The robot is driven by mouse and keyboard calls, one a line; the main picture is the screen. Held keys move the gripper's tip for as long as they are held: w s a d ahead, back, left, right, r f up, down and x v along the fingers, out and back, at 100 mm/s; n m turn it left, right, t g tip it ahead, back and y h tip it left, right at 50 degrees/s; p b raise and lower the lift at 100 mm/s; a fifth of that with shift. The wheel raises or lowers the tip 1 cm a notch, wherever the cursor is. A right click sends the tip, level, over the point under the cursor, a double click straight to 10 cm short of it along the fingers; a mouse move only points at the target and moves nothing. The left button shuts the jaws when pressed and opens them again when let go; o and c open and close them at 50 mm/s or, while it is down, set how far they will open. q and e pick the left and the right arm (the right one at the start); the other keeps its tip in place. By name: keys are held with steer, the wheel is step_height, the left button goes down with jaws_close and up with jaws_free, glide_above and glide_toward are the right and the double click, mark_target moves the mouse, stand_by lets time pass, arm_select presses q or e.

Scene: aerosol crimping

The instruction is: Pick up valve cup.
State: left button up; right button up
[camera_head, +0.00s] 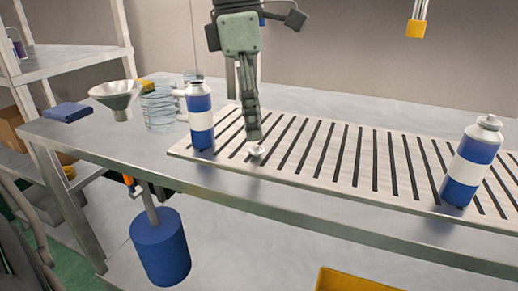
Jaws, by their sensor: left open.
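The valve cup (257,151) is a small whitish piece on the slotted metal plate (345,180) on the table. My left gripper (252,136) points down from the top of the view, with its fingertips just above the cup. It is open, and the fingers overlap from this side, so the gap between them is hidden. I cannot tell whether the fingertips touch the cup. My right gripper is not in view.
A blue-and-white can (201,118) stands close left of the gripper; another (470,162) stands at the right. A metal funnel (118,98), clear containers (157,108) and a blue box (68,112) are at the left. The plate's middle is clear.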

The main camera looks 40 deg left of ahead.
mark_target(256, 146)
arm_select(q)
steer(key=f, duration=0.4)
steer(key=shift+w+f, duration=0.25)
steer(key=shift+c, duration=0.2)
steer(key=c, duration=0.8)
